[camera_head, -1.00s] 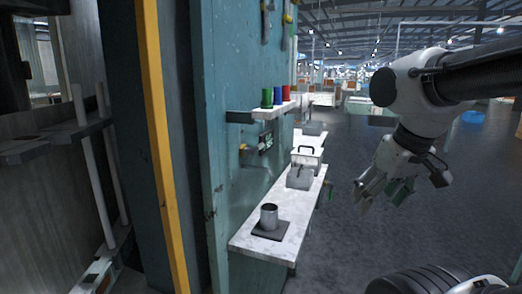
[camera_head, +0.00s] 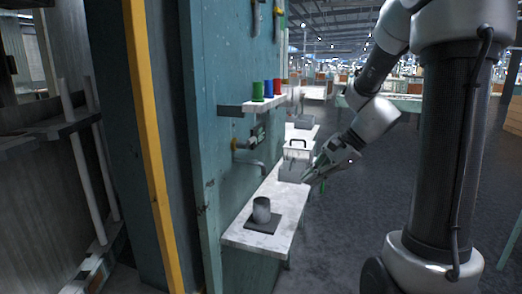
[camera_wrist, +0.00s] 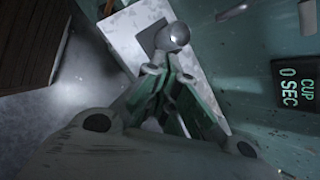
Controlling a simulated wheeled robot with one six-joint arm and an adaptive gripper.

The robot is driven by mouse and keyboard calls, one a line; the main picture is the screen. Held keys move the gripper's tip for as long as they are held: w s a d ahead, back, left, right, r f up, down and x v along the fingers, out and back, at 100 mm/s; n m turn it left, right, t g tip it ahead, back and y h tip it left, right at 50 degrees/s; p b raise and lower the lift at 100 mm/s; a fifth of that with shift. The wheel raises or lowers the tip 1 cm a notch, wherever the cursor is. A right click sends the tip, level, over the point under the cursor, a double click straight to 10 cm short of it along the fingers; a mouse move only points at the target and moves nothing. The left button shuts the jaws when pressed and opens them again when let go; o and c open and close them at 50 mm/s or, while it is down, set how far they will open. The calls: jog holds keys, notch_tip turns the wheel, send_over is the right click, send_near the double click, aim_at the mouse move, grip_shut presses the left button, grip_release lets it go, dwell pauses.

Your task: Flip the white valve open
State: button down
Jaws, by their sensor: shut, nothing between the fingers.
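I cannot make out a white valve for certain in either view. A grey spout with a brass fitting (camera_head: 238,146) comes out of the teal wall above the white counter (camera_head: 232,236). A grey cup (camera_head: 262,210) stands upright on a dark square pad (camera_head: 248,226) on the counter; the cup also shows in the wrist view (camera_wrist: 176,36). My gripper (camera_head: 308,179) is at the counter's right edge, beyond the cup and in front of a grey box. It is shut and empty; its fingers also show in the wrist view (camera_wrist: 168,78).
A display (camera_wrist: 298,83) on the wall reads "CUP 0 SEC". A grey box (camera_head: 292,170) is on the counter. The floor to the right is open.

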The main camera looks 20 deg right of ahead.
aim_at(247, 142)
jog(key=w+a+r+m+t+y, duration=0.2)
jog(key=w+a+r+m+t, duration=0.1)
jog(key=w+r+m, duration=0.3)
jog(key=w+m, duration=0.2)
jog(key=shift+a+m, duration=0.2)
jog(key=shift+m, duration=0.2)
jog(key=w+a+f, duration=0.1)
jog(key=w+a, duration=0.4)
jog(key=a, duration=0.2)
jog(key=shift+w+a, duration=0.3)
